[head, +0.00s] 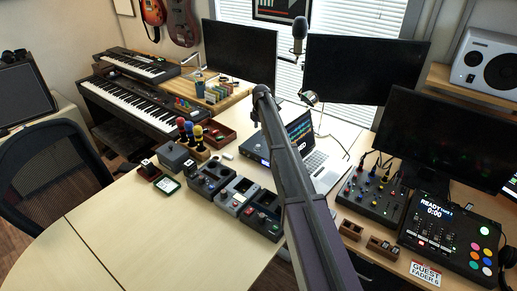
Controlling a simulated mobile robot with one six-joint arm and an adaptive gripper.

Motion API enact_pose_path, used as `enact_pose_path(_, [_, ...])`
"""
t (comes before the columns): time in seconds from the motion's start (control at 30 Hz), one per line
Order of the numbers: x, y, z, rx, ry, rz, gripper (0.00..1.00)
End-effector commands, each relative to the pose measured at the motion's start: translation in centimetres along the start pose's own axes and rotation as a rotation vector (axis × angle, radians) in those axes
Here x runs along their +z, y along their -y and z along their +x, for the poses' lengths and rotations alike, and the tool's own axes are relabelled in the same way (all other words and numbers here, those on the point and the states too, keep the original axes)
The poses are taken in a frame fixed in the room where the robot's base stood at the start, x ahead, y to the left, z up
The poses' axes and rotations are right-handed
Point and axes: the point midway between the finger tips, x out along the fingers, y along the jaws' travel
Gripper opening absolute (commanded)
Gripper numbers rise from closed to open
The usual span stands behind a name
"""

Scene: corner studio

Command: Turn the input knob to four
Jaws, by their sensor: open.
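I cannot make out a labelled input knob or any setting at this size. A dark box with a small blue light (256,150), perhaps an audio interface, sits on the desk left of the laptop; its controls are too small to read. A mixer (368,205) with several small coloured knobs stands right of the laptop. A row of small grey control boxes (237,194) sits at the middle of the desk, each with controls too small to read. My gripper is not in view.
A dark boom crosses the middle and hides part of the desk. The laptop (318,168) is behind it. A console reading READY (428,238) and a GUEST FADER 6 card (425,273) are at right. The front-left desk (150,235) is clear. A chair (50,175) stands left.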

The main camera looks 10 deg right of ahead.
Motion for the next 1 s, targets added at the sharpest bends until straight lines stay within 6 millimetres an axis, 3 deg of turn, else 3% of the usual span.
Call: enact_pose_path(1.0, [0.0, 0.0, 8.1, 0.000, 0.000, 0.000, 0.70])
